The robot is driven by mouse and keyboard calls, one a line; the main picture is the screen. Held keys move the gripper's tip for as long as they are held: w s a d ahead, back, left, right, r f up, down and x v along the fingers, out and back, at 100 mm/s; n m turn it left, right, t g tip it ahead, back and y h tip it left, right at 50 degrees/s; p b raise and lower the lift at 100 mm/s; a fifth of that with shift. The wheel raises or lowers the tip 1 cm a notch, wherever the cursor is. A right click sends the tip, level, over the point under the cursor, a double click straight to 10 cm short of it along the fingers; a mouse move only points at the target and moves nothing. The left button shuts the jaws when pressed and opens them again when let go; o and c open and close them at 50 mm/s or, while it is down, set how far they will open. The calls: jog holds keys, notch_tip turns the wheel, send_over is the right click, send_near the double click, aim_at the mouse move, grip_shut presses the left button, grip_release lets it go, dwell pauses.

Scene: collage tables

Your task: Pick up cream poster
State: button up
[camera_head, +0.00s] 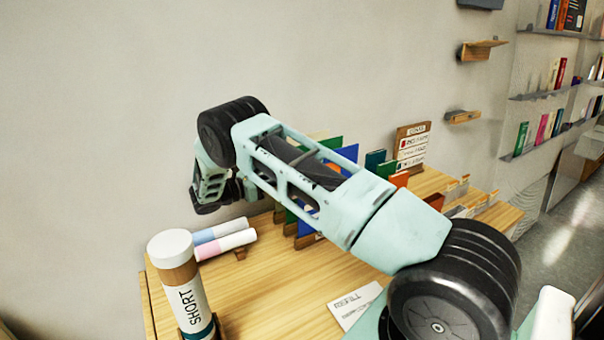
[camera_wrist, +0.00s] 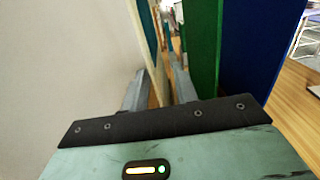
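A thin cream board, seemingly the cream poster (camera_wrist: 153,68), stands upright and edge-on in the wrist view. My gripper (camera_wrist: 160,82) has its two grey fingers apart, one on each side of the board's near end. A gap shows between the board and the right finger; contact with the left finger cannot be told. In the head view my wrist and gripper are at the left end of the arm, above the table's back, and the fingertips are hidden. The arm covers much of the poster row there.
A green board (camera_wrist: 205,45) and a blue board (camera_wrist: 248,45) stand close right of my gripper; the wall is close on its left. On the wooden table (camera_head: 270,285) are a tube labelled SHORT (camera_head: 187,300), pink and blue rolls (camera_head: 225,243) and a paper card (camera_head: 353,305).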

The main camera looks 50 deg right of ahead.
jog(key=p+x, duration=0.2)
jog(key=x, duration=0.1)
jog(key=p+x, duration=0.1)
jog(key=x, duration=0.1)
jog(key=shift+w+d+f, duration=0.2)
jog(key=shift+w+d, duration=0.05)
jog(key=shift+w, duration=0.15)
grip_shut()
